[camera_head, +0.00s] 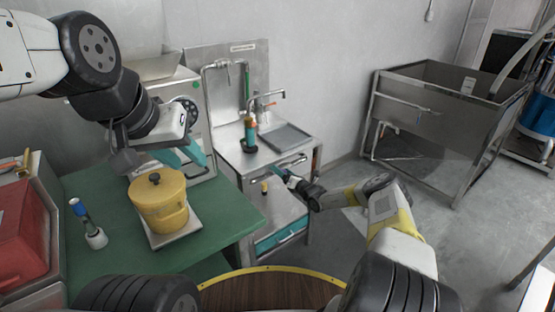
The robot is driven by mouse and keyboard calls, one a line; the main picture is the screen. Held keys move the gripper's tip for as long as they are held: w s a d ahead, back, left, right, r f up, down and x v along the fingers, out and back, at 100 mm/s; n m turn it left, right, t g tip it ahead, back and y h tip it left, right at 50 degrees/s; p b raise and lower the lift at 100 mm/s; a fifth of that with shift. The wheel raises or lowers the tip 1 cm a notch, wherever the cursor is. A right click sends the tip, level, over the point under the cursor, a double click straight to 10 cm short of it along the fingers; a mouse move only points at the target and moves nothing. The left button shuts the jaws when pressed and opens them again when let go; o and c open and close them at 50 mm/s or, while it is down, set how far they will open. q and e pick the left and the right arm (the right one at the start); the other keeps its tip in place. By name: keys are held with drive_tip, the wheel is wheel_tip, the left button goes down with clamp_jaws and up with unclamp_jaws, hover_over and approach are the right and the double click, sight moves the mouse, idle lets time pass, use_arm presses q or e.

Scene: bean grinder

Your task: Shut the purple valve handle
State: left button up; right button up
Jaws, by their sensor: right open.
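I cannot make out a purple valve handle in the head view; it may be hidden or too small to tell. My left gripper (188,154), with teal fingers, hangs in front of the grey machine at the back of the green table, above and right of the yellow pot. Its finger gap is unclear. My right gripper (281,174) is open, reaching left at the front right of the steel sink stand (236,158). A small yellow and black part (265,188) shows left of it, on the stand's front.
A yellow lidded pot (160,205) stands on a pale plate on the green table (112,247). A red box (22,235) is at the far left. A steel basin (430,115) stands at the back right, with bare floor before it.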

drive_tip(key=s+d+f+n, duration=0.3)
drive_tip(key=s+f+n, duration=0.1)
drive_tip(key=s+n, duration=0.3)
drive_tip(key=s+a+r+n+g+y, duration=0.1)
drive_tip(key=s+a+r+n+g, duration=0.2)
drive_tip(key=r, duration=0.6)
drive_tip(key=s+a+r+n+g+y, duration=0.1)
drive_tip(key=s+a+r+n+g, duration=0.2)
drive_tip(key=r+n, duration=0.5)
drive_tip(key=s+a+r+n+g+y, duration=0.1)
drive_tip(key=s+a+r+n+g, duration=0.3)
drive_tip(key=r, duration=0.6)
drive_tip(key=shift+s+r+n+g+y, duration=0.35)
drive_tip(key=shift+n+g, duration=0.35)
drive_tip(key=shift+n, duration=0.5)
